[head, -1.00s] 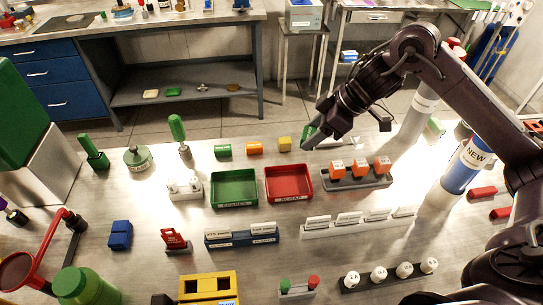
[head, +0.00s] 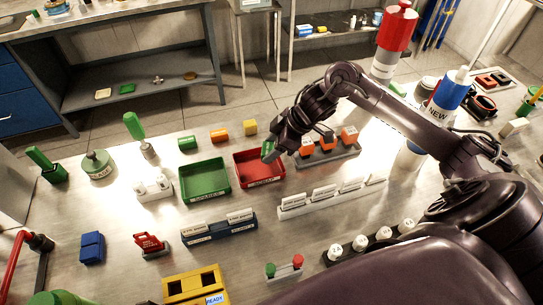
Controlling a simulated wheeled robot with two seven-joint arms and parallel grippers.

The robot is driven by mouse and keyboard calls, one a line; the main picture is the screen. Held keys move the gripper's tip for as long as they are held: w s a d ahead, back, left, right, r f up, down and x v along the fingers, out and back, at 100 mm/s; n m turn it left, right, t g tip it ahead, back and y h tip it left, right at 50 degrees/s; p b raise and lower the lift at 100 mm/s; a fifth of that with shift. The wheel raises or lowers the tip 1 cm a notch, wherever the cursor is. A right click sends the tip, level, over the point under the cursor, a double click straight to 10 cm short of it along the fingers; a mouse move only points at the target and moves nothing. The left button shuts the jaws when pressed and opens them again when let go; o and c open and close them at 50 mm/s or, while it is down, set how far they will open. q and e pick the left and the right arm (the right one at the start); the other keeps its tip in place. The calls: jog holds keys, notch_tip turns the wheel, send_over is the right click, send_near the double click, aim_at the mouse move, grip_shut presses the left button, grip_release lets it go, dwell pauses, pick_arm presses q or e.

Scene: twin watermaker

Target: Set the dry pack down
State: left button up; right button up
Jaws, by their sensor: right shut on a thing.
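My right gripper (head: 270,152) reaches in from the right and is over the back right part of the red tray (head: 238,168), which is labelled SCRAP. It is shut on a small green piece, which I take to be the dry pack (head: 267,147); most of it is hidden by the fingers. I cannot tell whether the piece touches the tray. My left gripper is not in view.
Green, orange and yellow pieces (head: 250,127) stand behind the trays. A blue card holder (head: 219,232) and a white card rack (head: 333,198) are in front.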

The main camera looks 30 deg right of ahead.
jog(key=shift+f, duration=2.3)
jog(key=shift+f, duration=0.15)
jog(key=o, duration=0.7)
jog(key=shift+r, duration=0.25)
jog(key=shift+b+v, duration=0.5)
jog(key=shift+v, duration=5.45)
